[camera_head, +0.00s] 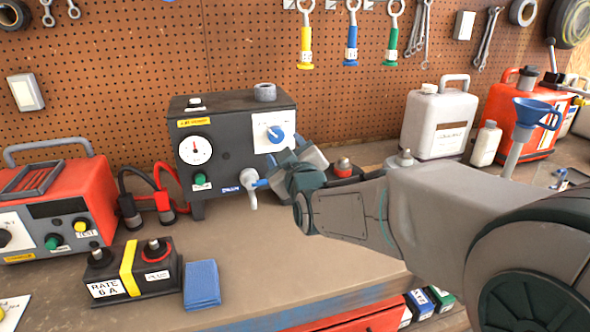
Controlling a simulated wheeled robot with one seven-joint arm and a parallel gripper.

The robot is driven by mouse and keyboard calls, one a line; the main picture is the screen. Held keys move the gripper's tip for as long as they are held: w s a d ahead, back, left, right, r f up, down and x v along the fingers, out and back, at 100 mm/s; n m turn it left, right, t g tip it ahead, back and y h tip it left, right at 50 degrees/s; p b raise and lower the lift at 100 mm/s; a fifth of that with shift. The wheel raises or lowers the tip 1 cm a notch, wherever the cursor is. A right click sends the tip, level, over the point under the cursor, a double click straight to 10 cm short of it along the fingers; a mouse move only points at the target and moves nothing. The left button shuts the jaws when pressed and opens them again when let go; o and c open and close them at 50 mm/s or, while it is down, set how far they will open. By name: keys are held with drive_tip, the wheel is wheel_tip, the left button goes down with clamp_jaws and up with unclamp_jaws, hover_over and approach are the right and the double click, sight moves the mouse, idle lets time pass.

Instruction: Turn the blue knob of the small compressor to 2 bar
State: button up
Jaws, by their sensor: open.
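The small compressor (222,155) is a dark grey box at the back of the bench, left of centre. Its blue knob (275,134) sits on a white dial plate at the upper right of its front, with a light pointer mark; the scale is too small to read. A round white gauge (196,150) with a red needle pointing about straight up is at its left. My gripper (284,160) is open and empty, just below and in front of the knob, apart from it as far as I can tell. It hides the compressor's lower right front.
A blue-handled tap (252,187) sticks out just left of my gripper. A red charger (62,208) and a black battery (137,270) stand at the left, with a blue cloth (202,284) beside the battery. A white jug (437,122) stands at the right. The front middle bench is clear.

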drive_tip(key=v, duration=0.7)
drive_tip(key=shift+b, duration=0.3)
drive_tip(key=shift+s+d, duration=0.15)
drive_tip(key=s+d+f+m+g+h+p, duration=0.2)
drive_tip(key=s+d+f+m+g+p, duration=0.2)
drive_tip(key=s+d+g, duration=0.3)
drive_tip(key=s+d+f+m+g+h+p, duration=0.3)
drive_tip(key=s+d+f+m+g+p, duration=0.1)
drive_tip(key=s, duration=0.9)
drive_tip(key=d+m+g+p, duration=0.1)
drive_tip(key=d+m+g, duration=0.1)
drive_tip(key=d+g, duration=0.1)
drive_tip(key=shift+g, duration=0.3)
